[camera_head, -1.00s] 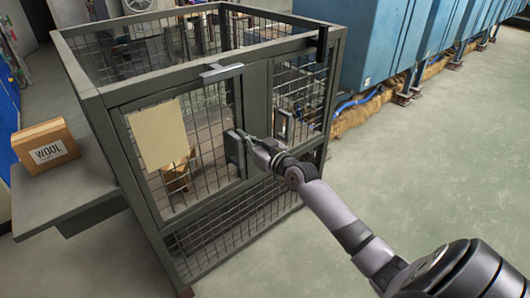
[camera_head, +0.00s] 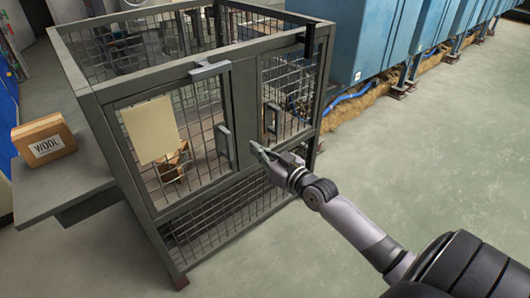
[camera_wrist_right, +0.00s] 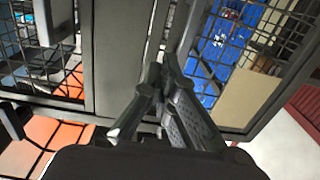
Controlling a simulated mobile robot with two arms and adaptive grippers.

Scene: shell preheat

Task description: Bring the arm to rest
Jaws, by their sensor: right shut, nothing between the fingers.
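My right gripper (camera_head: 257,148) is shut and empty in front of the cage's mesh front in the head view. It appears a little apart from the mesh door's handle plate (camera_head: 224,143), which is to its left. In the right wrist view the two fingers (camera_wrist_right: 160,85) lie close together before the cage's grey frame (camera_wrist_right: 118,75). My right arm (camera_head: 345,220) reaches in from the lower right, stretched toward the cage. My left gripper does not show.
The grey mesh cage (camera_head: 155,217) stands in the middle left. A box marked WOOL (camera_head: 42,142) sits on a grey shelf (camera_head: 55,190) at the left. Blue cabinets (camera_head: 370,45) line the back right. The floor (camera_head: 430,160) on the right is clear.

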